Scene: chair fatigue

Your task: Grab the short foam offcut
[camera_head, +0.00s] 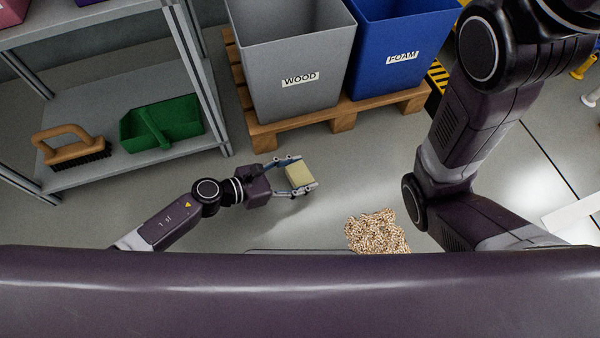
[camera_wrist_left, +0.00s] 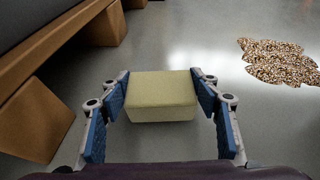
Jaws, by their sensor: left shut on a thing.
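The short foam offcut (camera_head: 299,174) is a pale yellow-green block. My left gripper (camera_head: 301,174) is shut on it, with a finger on either side, in front of the wooden pallet. In the left wrist view the offcut (camera_wrist_left: 162,96) sits between the blue finger pads of the left gripper (camera_wrist_left: 162,92). I cannot tell whether the block touches the floor. My right arm shows at the right of the head view, but its gripper is not in view.
A grey bin labelled WOOD (camera_head: 290,50) and a blue bin labelled FOAM (camera_head: 395,45) stand on a wooden pallet (camera_head: 262,138). A shelf at left holds a brush (camera_head: 70,145) and green dustpan (camera_head: 165,125). A pile of shavings (camera_head: 376,232) lies on the floor.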

